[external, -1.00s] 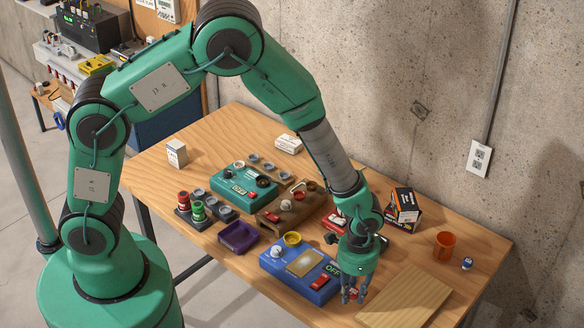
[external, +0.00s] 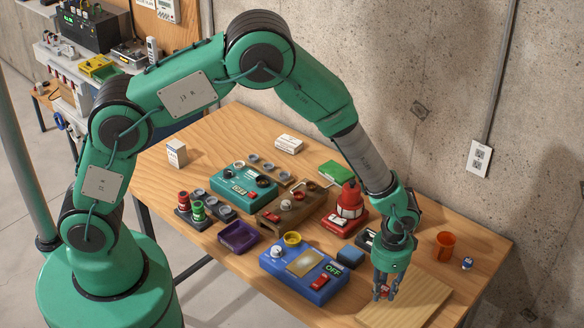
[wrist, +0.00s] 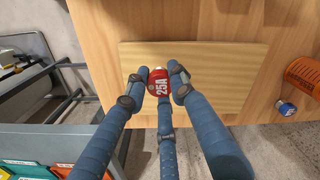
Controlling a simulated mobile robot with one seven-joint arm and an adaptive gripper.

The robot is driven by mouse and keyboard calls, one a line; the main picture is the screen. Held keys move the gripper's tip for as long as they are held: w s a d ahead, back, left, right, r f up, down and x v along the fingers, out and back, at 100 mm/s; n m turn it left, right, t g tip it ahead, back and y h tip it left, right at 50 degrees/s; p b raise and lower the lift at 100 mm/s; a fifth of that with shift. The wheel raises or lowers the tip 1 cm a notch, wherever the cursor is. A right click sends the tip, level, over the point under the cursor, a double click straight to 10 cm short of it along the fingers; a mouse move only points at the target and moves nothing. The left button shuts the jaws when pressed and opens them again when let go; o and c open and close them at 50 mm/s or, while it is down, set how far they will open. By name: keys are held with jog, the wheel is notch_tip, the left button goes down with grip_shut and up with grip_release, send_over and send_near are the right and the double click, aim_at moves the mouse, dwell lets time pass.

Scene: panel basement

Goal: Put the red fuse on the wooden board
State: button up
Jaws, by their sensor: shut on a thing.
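The red fuse (external: 384,290), marked 25A, is held between the fingers of my gripper (external: 386,288). In the wrist view the fuse (wrist: 158,83) shows between the fingertips of my gripper (wrist: 157,80), its label facing the camera. The wooden board (external: 425,300) lies at the table's front right corner. It fills the middle of the wrist view (wrist: 215,58), with the fuse in front of its lower left part. The gripper overlaps the board's left side in the external view. I cannot tell whether the fuse touches the board or is above it.
A blue box with an OFF sign (external: 296,288) stands just left of my gripper. A red beacon (external: 347,202) stands behind it. A dark tray (external: 220,216) holds red and green fuses. The board's right part is clear.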

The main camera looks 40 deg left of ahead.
send_over(406, 303)
jog(key=shift+w+d+f+p, duration=0.1)
jog(key=shift+f+p, duration=0.25)
dwell(0.3)
jog(key=shift+f+p, duration=0.35)
jog(key=shift+f, duration=1.4)
jog(key=shift+f, duration=0.15)
jog(key=o, duration=1)
notch_tip(406, 303, up, 12)
jog(key=shift+r+b, duration=0.15)
jog(key=shift+b, duration=0.55)
